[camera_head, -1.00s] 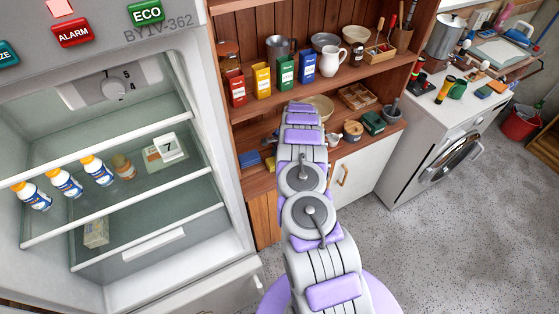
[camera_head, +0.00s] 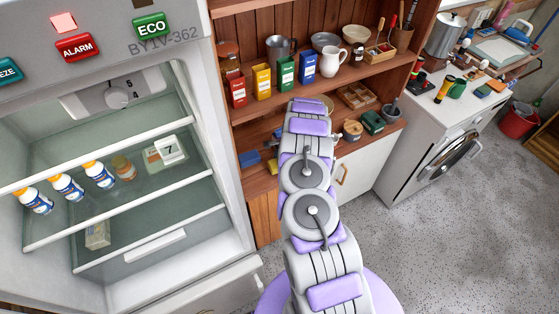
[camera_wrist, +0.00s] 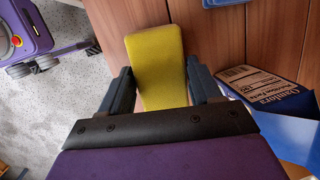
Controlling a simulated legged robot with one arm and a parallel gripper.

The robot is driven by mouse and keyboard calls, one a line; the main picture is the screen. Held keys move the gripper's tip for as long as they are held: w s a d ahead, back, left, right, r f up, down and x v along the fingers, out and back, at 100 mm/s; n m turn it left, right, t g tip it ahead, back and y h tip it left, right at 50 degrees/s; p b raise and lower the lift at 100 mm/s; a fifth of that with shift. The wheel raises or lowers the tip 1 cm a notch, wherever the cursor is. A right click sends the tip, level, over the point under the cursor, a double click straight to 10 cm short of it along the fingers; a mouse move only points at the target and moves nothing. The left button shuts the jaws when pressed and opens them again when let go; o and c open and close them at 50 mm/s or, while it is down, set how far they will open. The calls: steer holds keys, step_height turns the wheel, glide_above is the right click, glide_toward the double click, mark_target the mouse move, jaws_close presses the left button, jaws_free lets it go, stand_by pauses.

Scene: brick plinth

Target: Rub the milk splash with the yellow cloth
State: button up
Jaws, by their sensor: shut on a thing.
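The yellow cloth (camera_wrist: 157,62) is a flat, block-like yellow piece between the two dark fingers of my gripper (camera_wrist: 158,68) in the wrist view. My gripper is shut on it, and its far end sticks out past the fingertips over a brown wooden surface (camera_wrist: 208,35). I cannot tell whether the cloth touches the wood. I cannot make out the milk splash in either view.
A blue box with a white label (camera_wrist: 255,85) lies close right of my gripper in the wrist view. A blue object (camera_wrist: 225,2) is at the top edge. The open fridge (camera_head: 130,200) stands left, the washing machine (camera_head: 430,150) right, with clear floor (camera_head: 440,250) between.

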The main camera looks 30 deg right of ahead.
steer(key=shift+a+r+p, duration=0.1)
steer(key=shift+r+p, duration=1.4)
steer(key=shift+r, duration=1.2)
steer(key=shift+f, duration=0.1)
